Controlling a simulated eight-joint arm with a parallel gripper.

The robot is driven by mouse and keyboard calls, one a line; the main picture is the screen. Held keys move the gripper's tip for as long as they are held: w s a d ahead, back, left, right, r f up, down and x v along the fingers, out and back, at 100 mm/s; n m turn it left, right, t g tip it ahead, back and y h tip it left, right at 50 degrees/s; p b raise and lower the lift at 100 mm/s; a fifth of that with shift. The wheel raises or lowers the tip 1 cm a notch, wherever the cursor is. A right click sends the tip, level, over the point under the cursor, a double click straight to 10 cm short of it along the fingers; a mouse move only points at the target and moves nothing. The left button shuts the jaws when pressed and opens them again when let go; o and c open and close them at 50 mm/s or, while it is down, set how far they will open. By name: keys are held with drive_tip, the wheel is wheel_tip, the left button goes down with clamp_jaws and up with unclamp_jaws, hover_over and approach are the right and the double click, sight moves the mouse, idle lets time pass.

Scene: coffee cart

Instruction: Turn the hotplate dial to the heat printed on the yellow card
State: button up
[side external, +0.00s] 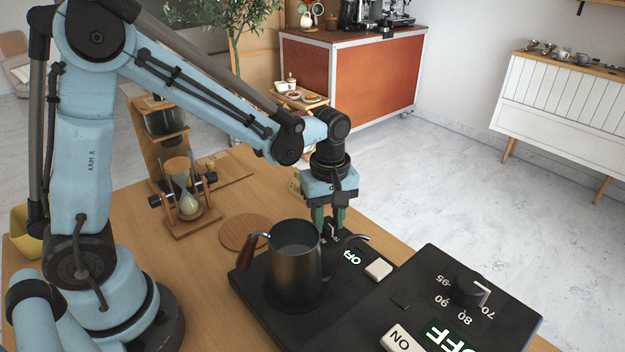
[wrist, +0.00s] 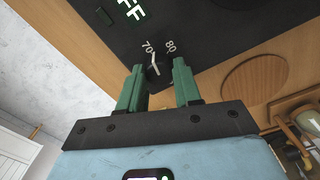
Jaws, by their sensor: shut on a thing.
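My gripper (side external: 328,220) points down at the far end of the black hotplate (side external: 250,284), its green fingers around the dial there. In the wrist view my gripper (wrist: 157,66) has the dark dial (wrist: 153,72) between its fingertips. A white pointer line on the dial appears to lie between the printed 70 and 80. The hotplate display (side external: 353,257) reads OFF, with a white switch (side external: 379,269) beside it. A steel kettle (side external: 296,268) stands on the hotplate. A small yellowish card-like item (side external: 295,183) is partly behind my gripper; its print is unreadable.
A second black unit (side external: 500,325) in the right foreground has its own dial (side external: 468,290), marked 70 to 95, and an OFF display. The kettle spout reaches close to my gripper.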

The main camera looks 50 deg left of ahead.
sight(328, 222)
drive_tip(key=m, duration=1)
drive_tip(key=shift+m, duration=0.4)
drive_tip(key=m, duration=1)
drive_tip(key=shift+m, duration=0.4)
drive_tip(key=o, duration=1)
drive_tip(key=shift+o, duration=0.2)
wheel_tip(328, 222, up, 12)
